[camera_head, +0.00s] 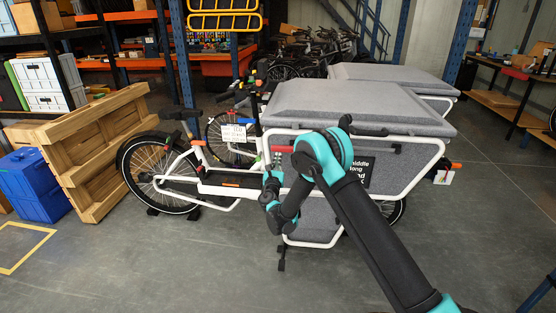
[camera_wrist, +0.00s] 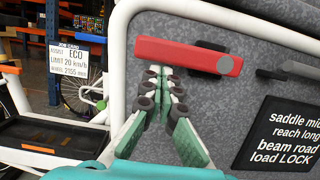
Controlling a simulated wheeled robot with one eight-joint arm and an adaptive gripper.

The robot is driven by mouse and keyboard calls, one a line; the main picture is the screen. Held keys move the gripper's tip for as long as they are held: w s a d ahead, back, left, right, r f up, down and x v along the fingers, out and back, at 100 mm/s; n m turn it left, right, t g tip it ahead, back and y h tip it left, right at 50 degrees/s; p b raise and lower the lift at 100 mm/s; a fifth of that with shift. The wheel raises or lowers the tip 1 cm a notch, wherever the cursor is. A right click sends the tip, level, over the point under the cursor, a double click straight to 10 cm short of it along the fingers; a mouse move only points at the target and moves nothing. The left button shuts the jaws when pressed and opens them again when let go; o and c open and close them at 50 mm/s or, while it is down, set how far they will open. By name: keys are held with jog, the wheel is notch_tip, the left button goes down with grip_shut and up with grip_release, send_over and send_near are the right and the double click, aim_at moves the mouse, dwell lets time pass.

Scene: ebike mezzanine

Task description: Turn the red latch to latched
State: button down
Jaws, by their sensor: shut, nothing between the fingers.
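The red latch (camera_wrist: 185,54) is a flat bar on the grey felt side of a cargo bike's box (camera_wrist: 235,110). In the wrist view it lies nearly level, tilting slightly down to the right, with a round grey pivot at its right end. Its red also shows small in the head view (camera_head: 281,149). My gripper (camera_wrist: 159,73) is shut and empty. Its green fingertips are just under the latch, left of the pivot; I cannot tell whether they touch it. In the head view my gripper (camera_head: 273,178) is in front of the box's left end.
Dark brackets (camera_wrist: 208,46) sit behind and right of the latch. A black text label (camera_wrist: 280,135) is to the right, and a white frame tube (camera_wrist: 118,60) runs along the left. A job card (camera_wrist: 76,58) hangs at left. Open floor (camera_head: 200,260) lies in front.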

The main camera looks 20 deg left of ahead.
aim_at(276, 149)
jog(key=shift+a+r+m, duration=0.15)
jog(key=shift+r+m, duration=0.25)
jog(key=shift+m, duration=0.3)
jog(key=m, duration=0.1)
jog(key=r+m+h, duration=0.1)
jog(key=r+m, duration=0.1)
jog(key=shift+s+a+m+h, duration=0.1)
jog(key=shift+a+m+h, duration=0.15)
jog(key=shift+m+h, duration=0.15)
jog(key=r+m, duration=0.2)
jog(key=m, duration=0.1)
jog(key=shift+h, duration=0.3)
jog(key=d+r+m, duration=0.1)
jog(key=r+m, duration=0.1)
jog(key=m, duration=0.1)
jog(key=d+r+m+g+h, duration=0.1)
jog(key=d+m, duration=0.1)
jog(key=m, duration=0.2)
jog(key=w+d+r+m+g+h, duration=0.1)
jog(key=r+m, duration=0.1)
jog(key=m, duration=0.2)
jog(key=shift+d+r, duration=0.2)
jog(key=shift+r, duration=0.1)
jog(key=shift+d, duration=0.1)
